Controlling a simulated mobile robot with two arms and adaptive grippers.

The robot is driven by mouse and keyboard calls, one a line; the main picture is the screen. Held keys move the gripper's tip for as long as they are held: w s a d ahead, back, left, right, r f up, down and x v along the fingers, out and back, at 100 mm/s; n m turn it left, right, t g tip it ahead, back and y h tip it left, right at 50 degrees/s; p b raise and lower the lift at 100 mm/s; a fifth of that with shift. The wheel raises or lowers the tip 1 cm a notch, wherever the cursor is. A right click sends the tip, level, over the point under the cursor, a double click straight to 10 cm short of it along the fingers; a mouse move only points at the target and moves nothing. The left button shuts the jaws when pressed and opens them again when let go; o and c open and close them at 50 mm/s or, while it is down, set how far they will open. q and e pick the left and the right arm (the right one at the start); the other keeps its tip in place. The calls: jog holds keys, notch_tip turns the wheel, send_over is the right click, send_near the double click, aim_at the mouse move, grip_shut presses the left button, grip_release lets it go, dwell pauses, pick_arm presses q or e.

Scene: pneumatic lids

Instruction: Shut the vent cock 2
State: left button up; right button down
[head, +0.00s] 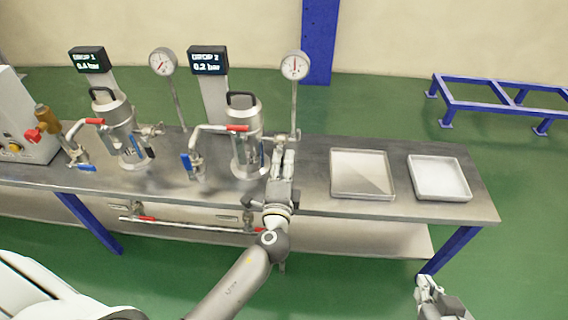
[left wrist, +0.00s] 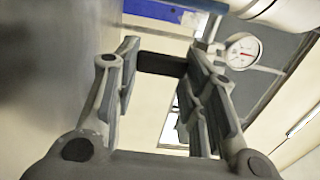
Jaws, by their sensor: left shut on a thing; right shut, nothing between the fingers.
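Vessel 2 (head: 246,140), a steel pot with a black top handle, stands on the bench under the display marked 2 (head: 208,60), which reads 0.2 bar. My left gripper (head: 285,146) is at its right side, in front of the gauge post. It covers the spot where the vent cock 2 appears to be, so the cock's body and lever angle are hidden in the head view. In the left wrist view, the fingers (left wrist: 160,85) are closed on a dark block-like piece (left wrist: 160,63), seemingly the cock's handle. My right gripper (head: 430,285) is shut and empty, off the bench's front right.
Vessel 1 (head: 122,135) with its pipes and valves stands to the left. A red-handled pipe (head: 205,133) and a blue-handled valve (head: 187,165) sit left of vessel 2. A gauge (head: 294,66) rises behind my left gripper. Two shallow trays (head: 362,196) (head: 440,197) lie to the right.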

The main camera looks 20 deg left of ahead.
pick_arm(q)
jog(key=shift+f, duration=0.1)
jog(key=o, duration=1)
jog(key=v, duration=1.2)
jog(key=shift+s, duration=0.1)
